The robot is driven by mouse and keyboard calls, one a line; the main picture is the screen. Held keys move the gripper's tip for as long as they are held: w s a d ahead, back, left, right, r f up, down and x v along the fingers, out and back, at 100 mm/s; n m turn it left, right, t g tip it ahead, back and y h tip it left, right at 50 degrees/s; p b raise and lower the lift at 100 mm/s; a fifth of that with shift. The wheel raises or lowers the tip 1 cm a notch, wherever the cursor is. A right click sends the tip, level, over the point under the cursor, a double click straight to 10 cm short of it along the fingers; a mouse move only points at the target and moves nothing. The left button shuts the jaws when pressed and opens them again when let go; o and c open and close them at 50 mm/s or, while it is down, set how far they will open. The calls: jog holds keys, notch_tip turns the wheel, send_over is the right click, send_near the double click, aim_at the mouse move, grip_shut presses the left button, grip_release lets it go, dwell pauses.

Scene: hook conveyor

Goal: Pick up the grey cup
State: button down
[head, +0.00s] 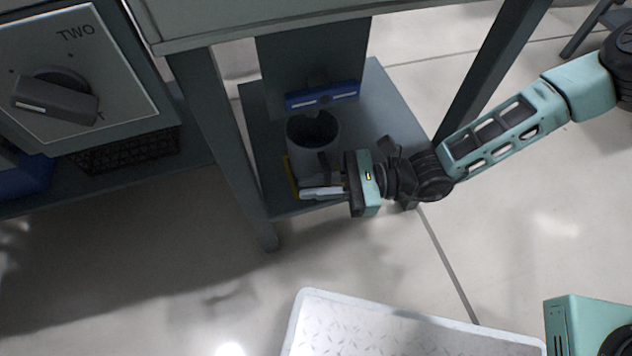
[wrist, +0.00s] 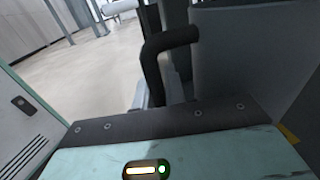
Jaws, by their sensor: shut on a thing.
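The grey cup (head: 301,137) stands upright on the lower shelf (head: 392,108) of the grey stand, with its dark open top facing up. My gripper (head: 322,190) reaches in from the right and is shut on the cup's dark handle at the cup's front right side. In the wrist view the cup's grey wall (wrist: 235,70) fills the right side. The curved black handle (wrist: 165,60) rises between the gripper's fingers, which are partly hidden behind the palm.
A blue block-like part (head: 322,95) is behind the cup. A yellow mark (head: 290,176) lies beside the cup's base. Stand legs (head: 220,140) flank the shelf, and the tabletop (head: 250,20) is above. A white tray (head: 400,330) is in front. A panel marked TWO (head: 75,70) is at left.

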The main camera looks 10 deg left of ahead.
notch_tip(320, 180, up, 2)
jog(key=shift+r+p, duration=0.1)
jog(key=shift+p, duration=0.35)
jog(key=p+v, duration=0.5)
jog(key=v, duration=1.3)
jog(key=shift+f, duration=0.3)
